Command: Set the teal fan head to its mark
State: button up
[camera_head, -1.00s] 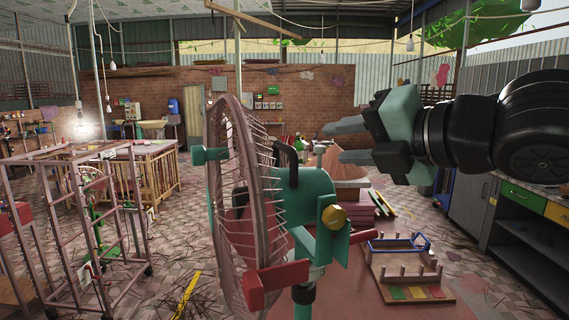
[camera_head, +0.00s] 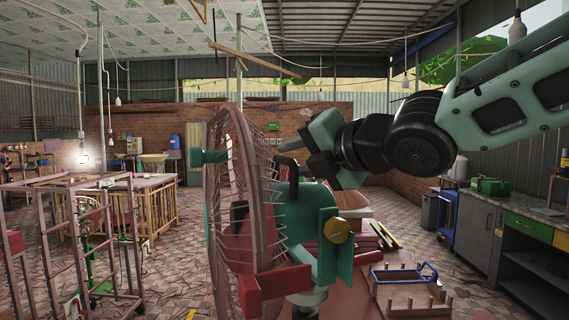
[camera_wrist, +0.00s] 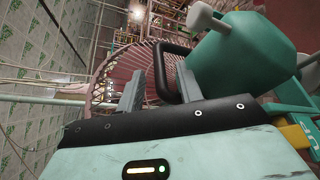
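The fan head has a teal housing (camera_head: 298,205) behind a round, pinkish wire cage (camera_head: 235,200) that faces left. A black handle (camera_head: 288,168) rises from its top. A brass knob (camera_head: 337,230) sits on the teal bracket at its side. A teal block (camera_head: 208,157) and a red block (camera_head: 272,287) are on the cage rim. My gripper (camera_wrist: 158,85) is open, with two grey fingers apart. In the wrist view the black handle (camera_wrist: 160,70) shows between the fingers; contact cannot be told. I cannot pick out the mark.
Metal frames (camera_head: 75,225) stand at left. A cabinet with a counter (camera_head: 490,225) lines the right side. Open space lies above the fan.

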jog(key=shift+x, duration=1.8)
